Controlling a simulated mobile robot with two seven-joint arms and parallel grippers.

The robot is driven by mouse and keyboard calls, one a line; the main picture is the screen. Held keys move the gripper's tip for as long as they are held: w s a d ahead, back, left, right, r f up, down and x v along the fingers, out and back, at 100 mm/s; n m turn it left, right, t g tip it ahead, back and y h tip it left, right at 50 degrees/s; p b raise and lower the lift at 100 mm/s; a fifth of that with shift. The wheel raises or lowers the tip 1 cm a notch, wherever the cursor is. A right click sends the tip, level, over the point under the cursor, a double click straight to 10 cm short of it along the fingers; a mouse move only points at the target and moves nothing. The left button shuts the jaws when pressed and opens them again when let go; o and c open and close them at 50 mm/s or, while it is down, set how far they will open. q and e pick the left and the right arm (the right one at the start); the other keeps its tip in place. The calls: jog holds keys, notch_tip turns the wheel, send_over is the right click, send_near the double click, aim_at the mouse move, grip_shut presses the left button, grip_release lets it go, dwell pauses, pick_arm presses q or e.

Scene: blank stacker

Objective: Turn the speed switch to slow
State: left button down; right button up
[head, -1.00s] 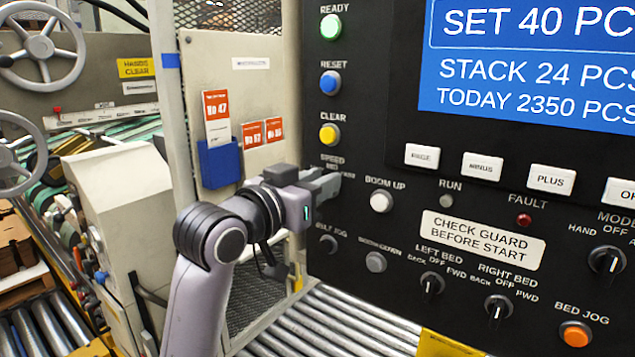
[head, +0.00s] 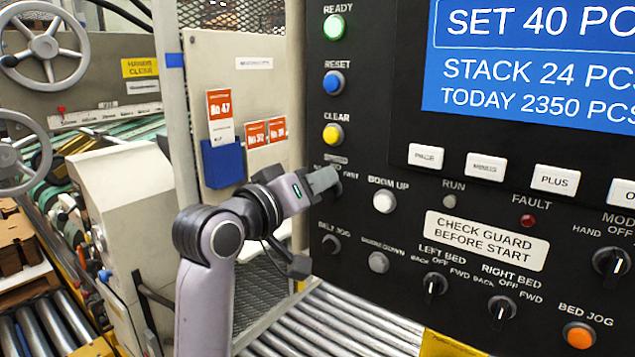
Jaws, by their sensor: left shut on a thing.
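The black control panel (head: 400,300) fills the right half of the head view. The speed switch sits on its left edge, below the yellow CLEAR button, and is hidden behind my fingers. The small word FAST shows just right of the fingertips; the other speed labels are partly covered or too blurred to read. My left gripper (head: 323,182) reaches in from the left, its fingers tilted up to the right against the panel. It is shut on the speed switch. My right gripper is not in view.
The BOOM UP button (head: 384,201) is close right of my fingers, and the BELT JOG knob (head: 330,244) is below them. A grey cabinet with a blue card holder (head: 222,162) stands behind my wrist. A roller conveyor (head: 335,325) runs below the panel.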

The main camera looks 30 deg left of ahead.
pick_arm(q)
jog(key=shift+a+f+n, duration=0.1)
jog(key=shift+a+n, duration=0.05)
jog(key=shift+n, duration=0.95)
jog(key=c, duration=1.2)
grip_release()
jog(key=shift+s, duration=0.1)
jog(key=s, duration=0.4)
jog(key=s+a+b, duration=0.1)
jog(key=s, duration=0.2)
